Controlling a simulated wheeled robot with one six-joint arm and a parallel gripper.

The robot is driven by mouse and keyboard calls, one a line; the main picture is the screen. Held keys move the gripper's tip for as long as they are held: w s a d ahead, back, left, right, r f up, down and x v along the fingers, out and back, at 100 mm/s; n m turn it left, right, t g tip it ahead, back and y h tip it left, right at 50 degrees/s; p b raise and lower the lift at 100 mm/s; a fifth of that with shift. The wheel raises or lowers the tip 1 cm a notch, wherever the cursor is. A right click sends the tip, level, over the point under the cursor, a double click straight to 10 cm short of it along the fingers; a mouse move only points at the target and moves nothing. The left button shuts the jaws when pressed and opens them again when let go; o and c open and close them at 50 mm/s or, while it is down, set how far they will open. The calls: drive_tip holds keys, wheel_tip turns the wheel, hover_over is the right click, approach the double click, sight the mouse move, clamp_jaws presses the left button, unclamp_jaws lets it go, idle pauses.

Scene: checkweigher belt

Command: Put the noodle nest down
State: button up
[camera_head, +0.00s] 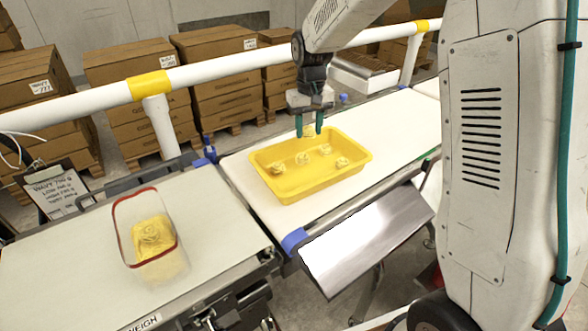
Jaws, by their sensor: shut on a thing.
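My gripper (309,128) points down with its teal fingers shut on a pale yellow noodle nest (308,132). The nest is held over the back part of a yellow tray (276,193); its exact height above the tray is hard to tell. Several noodle nests, such as one at the right (342,162) and one at the left (279,167), lie apart inside the tray. A clear container with a red rim (176,228) stands on the left belt, with yellow noodles (152,233) inside.
The tray sits on a white belt (395,120), clear to the right. The left weigh belt (70,260) has free room around the container. A white rail (220,70) with yellow bands runs behind. A clipboard (58,193) stands at the far left; stacked cartons (125,65) stand behind.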

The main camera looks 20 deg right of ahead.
drive_tip(key=s+a+r+n, duration=0.2)
drive_tip(key=s+a+n, duration=0.1)
drive_tip(key=s+n, duration=0.4)
hover_over(308, 180)
drive_tip(key=shift+n, duration=0.3)
wheel_tip(308, 180, down, 6)
drive_tip(key=shift+f, duration=2.1)
drive_tip(key=shift+f, duration=0.1)
drive_tip(key=o, duration=0.9)
drive_tip(key=shift+f, duration=0.1)
drive_tip(key=shift+o, duration=0.2)
